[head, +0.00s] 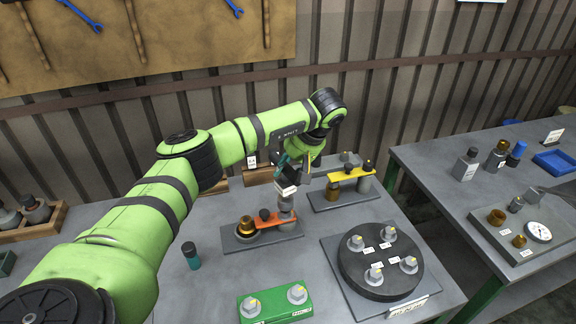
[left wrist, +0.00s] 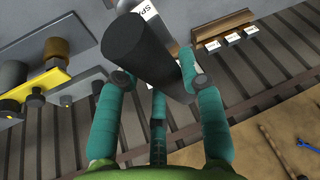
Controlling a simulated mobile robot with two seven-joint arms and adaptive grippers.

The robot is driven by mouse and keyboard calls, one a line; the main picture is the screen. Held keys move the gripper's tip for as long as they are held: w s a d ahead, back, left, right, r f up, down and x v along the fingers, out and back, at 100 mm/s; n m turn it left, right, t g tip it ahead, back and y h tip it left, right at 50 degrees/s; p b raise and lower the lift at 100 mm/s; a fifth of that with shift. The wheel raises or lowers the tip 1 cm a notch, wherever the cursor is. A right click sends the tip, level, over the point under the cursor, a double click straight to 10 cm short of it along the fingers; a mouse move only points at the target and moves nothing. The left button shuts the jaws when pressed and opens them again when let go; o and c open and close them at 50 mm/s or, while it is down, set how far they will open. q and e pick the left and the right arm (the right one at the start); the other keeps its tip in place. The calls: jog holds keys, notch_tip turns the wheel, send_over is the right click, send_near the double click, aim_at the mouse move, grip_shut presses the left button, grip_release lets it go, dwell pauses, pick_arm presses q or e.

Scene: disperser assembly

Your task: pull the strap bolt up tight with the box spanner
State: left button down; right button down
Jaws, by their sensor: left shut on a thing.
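My left gripper (head: 287,172) is shut on the box spanner (head: 288,187), a dark cylinder with a white label. In the left wrist view the teal fingers (left wrist: 155,78) clasp the spanner (left wrist: 140,48); its label is partly cut off. The spanner is over the right end of an orange strap (head: 277,219), above a grey post (head: 287,209). I cannot tell whether they touch. A dark bolt (head: 265,214) shows mid-strap, and a brass part (head: 246,224) stands at its left end. My right gripper is not in view.
A yellow strap (head: 347,176) on a second plate stands close behind to the right. A second table stands at the right.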

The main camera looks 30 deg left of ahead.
pick_arm(q)
jog(key=n+g, duration=0.1)
jog(key=n, duration=0.1)
jog(key=shift+w+a+n, duration=0.1)
jog(key=shift+n, duration=0.3)
jog(key=n+g, duration=0.1)
jog(key=n, duration=0.1)
jog(key=n+b, duration=0.1)
jog(key=shift+a+f+n+g+h+b, duration=0.2)
jog(key=shift+n+g+h+b, duration=0.1)
jog(key=shift+n+g+h, duration=0.1)
jog(key=shift+d, duration=0.1)
jog(key=shift+f, duration=0.25)
dwell(0.5)
jog(key=shift+f+b, duration=0.8)
jog(key=shift+f, duration=0.65)
jog(key=shift+r+m+t, duration=0.1)
jog(key=shift+m+t, duration=0.2)
jog(key=shift+m, duration=0.5)
